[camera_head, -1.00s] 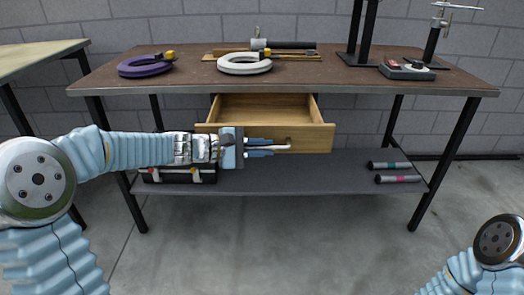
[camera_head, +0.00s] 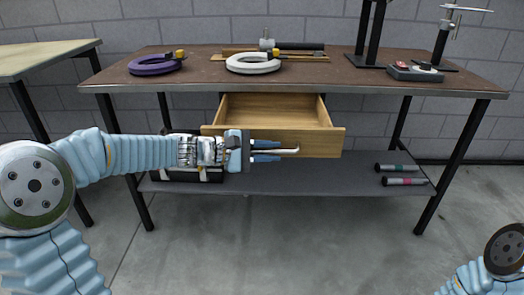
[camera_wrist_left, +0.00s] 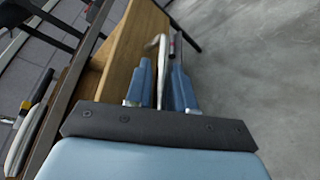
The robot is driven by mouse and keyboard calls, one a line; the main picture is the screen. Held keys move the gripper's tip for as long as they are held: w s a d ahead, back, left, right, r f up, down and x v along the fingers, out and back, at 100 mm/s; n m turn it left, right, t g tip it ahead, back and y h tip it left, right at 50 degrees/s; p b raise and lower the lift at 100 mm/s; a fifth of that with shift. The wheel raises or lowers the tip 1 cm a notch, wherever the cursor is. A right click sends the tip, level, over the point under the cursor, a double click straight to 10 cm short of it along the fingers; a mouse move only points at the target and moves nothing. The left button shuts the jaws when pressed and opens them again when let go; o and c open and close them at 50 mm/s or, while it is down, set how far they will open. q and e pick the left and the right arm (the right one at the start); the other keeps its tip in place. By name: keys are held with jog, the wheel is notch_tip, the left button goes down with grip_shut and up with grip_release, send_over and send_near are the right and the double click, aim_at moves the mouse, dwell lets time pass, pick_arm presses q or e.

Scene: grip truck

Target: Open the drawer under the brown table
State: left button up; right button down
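The brown table (camera_head: 215,72) has a light wooden drawer (camera_head: 315,143) under its top. The drawer is pulled well out, and its empty inside shows from above. A pale bar handle (camera_head: 287,151) runs along the drawer front. My left gripper (camera_head: 268,151) is at the drawer front with its blue fingers on both sides of the handle. In the left wrist view, the handle (camera_wrist_left: 161,72) lies between the two fingers of my left gripper (camera_wrist_left: 160,82), which looks shut on it. My right gripper is out of view; only part of that arm shows at lower right.
Purple (camera_head: 155,65) and white (camera_head: 253,62) rings and a small grey device (camera_head: 414,73) lie on the tabletop. The lower shelf (camera_head: 310,178) holds a dark case (camera_head: 190,174) and two cylinders (camera_head: 405,181). Another table (camera_head: 40,58) stands at left. The floor in front is clear.

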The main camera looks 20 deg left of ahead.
pick_arm(q)
jog(key=v, duration=1.3)
jog(key=shift+s+a, duration=0.15)
jog(key=shift+a, duration=0.2)
jog(key=s+d+f+m+g+y+p, duration=0.1)
jog(key=d+f+g+y, duration=0.15)
jog(key=f, duration=1.05)
jog(key=d+f+g+y, duration=0.2)
jog(key=d+f+g, duration=0.1)
jog(key=f, duration=1)
jog(key=s+d+f+m+g+y, duration=0.1)
jog(key=s+d+f+m, duration=0.2)
jog(key=s+f, duration=0.2)
jog(key=s+d+f+m+g+y+p, duration=0.1)
jog(key=s+d+f+m, duration=0.3)
jog(key=f, duration=0.4)
jog(key=s+d+f+m+g+y, duration=0.1)
jog(key=s+d+f+m+y, duration=0.1)
jog(key=s+f, duration=0.4)
jog(key=shift+d+f+m+p, duration=0.35)
jog(key=shift+d+f+m, duration=0.45)
jog(key=shift+m, duration=0.1)
